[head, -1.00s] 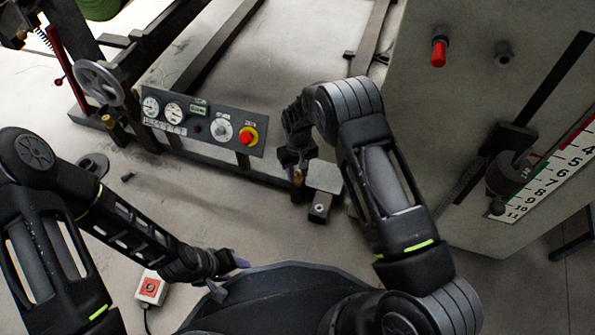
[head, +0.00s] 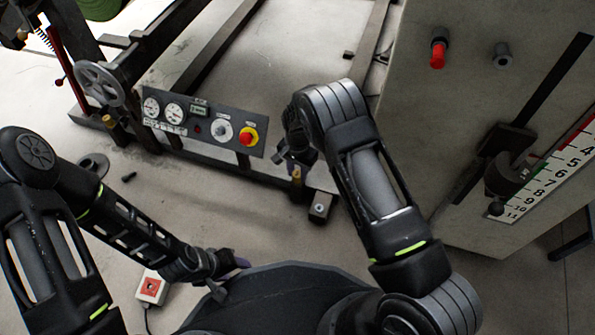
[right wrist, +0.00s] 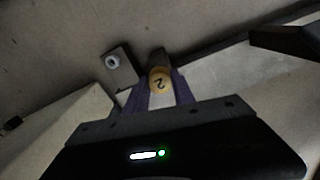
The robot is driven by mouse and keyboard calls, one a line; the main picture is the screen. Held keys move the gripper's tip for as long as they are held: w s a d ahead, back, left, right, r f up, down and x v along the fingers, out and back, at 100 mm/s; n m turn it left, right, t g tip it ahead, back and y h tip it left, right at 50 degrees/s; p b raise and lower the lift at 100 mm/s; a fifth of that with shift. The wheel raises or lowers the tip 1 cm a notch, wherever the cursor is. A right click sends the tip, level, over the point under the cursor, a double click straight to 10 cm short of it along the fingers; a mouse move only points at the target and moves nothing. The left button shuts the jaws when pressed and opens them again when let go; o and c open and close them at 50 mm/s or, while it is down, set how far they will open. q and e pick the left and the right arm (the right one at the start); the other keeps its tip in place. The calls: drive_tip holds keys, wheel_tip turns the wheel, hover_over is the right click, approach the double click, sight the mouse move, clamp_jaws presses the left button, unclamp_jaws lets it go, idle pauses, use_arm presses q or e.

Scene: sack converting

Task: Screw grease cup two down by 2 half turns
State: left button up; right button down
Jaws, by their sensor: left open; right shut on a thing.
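Grease cup two (right wrist: 159,82), a yellow-brass cup with a "2" on its top, sits between the purple-padded fingers of my right gripper (right wrist: 160,94) in the right wrist view. The gripper is shut on it. In the head view the brass cup (head: 296,175) shows below my right gripper (head: 294,164), at the near end of the machine's frame. The cup's lower part and thread are hidden. My left gripper (head: 228,274) is open and empty, low in the head view, away from the cup.
A control panel (head: 203,125) with gauges and a red-yellow stop button stands left of the right gripper. A handwheel (head: 100,83) and another brass cup (head: 108,121) are further left. A cabinet (head: 440,130) rises close on the right. A red-button box (head: 151,288) lies on the floor.

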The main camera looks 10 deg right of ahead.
sight(298, 173)
drive_tip(key=m, duration=0.5)
idle(0.4)
drive_tip(key=c, duration=1.1)
unclamp_jaws()
drive_tip(key=shift+o, duration=0.2)
wheel_tip(298, 173, up, 8)
drive_tip(key=p, duration=0.3)
drive_tip(key=shift+p, duration=0.35)
drive_tip(key=shift+f, duration=0.1)
